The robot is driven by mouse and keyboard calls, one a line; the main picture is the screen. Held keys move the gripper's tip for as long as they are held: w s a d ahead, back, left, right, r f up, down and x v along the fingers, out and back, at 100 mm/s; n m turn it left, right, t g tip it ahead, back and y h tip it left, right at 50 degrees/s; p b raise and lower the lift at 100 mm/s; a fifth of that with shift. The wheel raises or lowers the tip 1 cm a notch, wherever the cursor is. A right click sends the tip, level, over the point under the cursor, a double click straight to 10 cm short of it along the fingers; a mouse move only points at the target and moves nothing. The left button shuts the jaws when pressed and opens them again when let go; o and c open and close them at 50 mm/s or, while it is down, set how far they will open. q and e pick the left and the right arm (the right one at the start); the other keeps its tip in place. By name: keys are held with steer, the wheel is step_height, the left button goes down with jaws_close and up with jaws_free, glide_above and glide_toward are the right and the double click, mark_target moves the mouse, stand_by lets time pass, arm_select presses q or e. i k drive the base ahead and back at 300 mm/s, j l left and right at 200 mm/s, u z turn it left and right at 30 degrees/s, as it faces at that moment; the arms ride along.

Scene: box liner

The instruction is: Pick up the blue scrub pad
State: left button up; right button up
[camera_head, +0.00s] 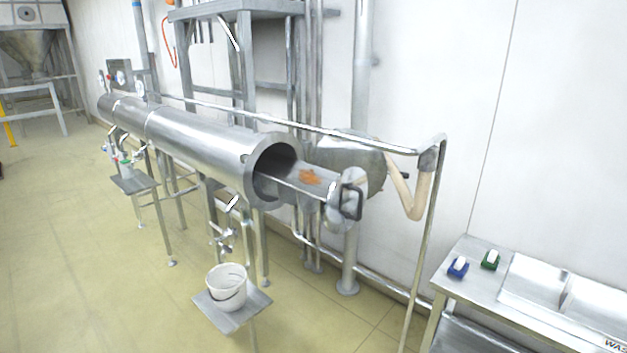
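The blue scrub pad (458,267) sits on the left end of the steel table at the lower right of the head view. It has a white upper part above a blue base. Neither of my grippers can be made out in this view. Nothing is seen touching the pad.
A similar green pad (491,260) is just right of the blue one. The steel table (453,284) also bears metal sheets or basins (540,283). A long steel cylinder (190,139) on legs, with an orange stain at its open end, and a white bucket (227,287) stand left. Floor lies open farther left.

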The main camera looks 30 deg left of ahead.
mark_target(458, 268)
steer(key=i+l, duration=0.2)
steer(key=i, duration=0.4)
steer(key=i+l, duration=0.15)
steer(key=i, duration=0.5)
steer(key=i+l+z, duration=0.1)
steer(key=i, duration=0.5)
steer(key=i+l, duration=0.2)
steer(key=i, duration=0.45)
